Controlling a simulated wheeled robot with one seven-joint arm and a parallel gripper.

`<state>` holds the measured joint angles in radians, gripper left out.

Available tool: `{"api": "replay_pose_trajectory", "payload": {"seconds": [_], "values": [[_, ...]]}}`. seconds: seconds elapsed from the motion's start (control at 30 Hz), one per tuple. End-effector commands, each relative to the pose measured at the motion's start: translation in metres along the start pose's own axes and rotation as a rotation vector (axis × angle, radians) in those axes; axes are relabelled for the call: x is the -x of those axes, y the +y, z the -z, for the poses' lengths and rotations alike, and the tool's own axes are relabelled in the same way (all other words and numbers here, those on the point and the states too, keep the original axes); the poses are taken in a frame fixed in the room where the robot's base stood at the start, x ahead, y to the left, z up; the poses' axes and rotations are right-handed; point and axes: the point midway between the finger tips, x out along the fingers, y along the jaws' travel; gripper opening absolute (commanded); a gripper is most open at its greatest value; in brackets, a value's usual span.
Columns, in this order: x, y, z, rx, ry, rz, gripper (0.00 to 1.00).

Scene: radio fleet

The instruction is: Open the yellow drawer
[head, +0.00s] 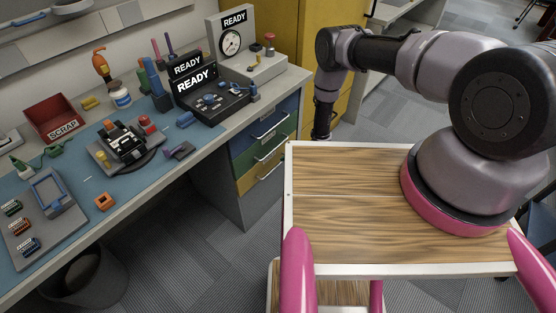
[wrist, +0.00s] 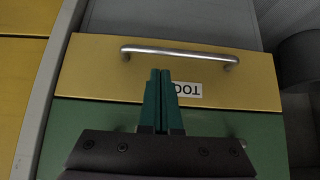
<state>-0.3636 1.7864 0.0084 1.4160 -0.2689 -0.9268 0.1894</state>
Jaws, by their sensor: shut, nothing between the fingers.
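The yellow drawer (head: 248,181) is the lowest of three drawers under the workbench in the head view, flush with the drawers above. In the wrist view the yellow drawer (wrist: 95,72) appears upside down, with a silver bar handle (wrist: 180,53) and a partly covered white label (wrist: 188,89). My gripper (wrist: 160,72) is shut and empty. Its green fingertips overlap the drawer front in the picture, just short of the handle and apart from it in the picture. The exact depth gap cannot be told. In the head view the fingers are hidden behind my wooden top.
The green drawer (head: 274,147) and blue drawer (head: 279,121) sit above the yellow one, each with a bar handle. A yellow cabinet (head: 294,40) stands to the right of the workbench. Bare carpet (head: 190,240) lies before the drawers. A dark bin (head: 85,280) is under the bench.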

Motion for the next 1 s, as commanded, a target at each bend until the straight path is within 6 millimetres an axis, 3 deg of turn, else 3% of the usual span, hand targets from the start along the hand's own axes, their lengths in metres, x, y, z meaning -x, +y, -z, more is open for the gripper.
{"api": "replay_pose_trajectory", "payload": {"seconds": [0.2,0.4,1.0], "values": [[-0.036,-0.001,-0.001,0.002,0.000,0.001,0.00],[-0.051,0.000,0.000,0.001,0.001,0.001,0.00],[-0.049,0.000,-0.005,-0.001,-0.001,0.000,0.00]]}}
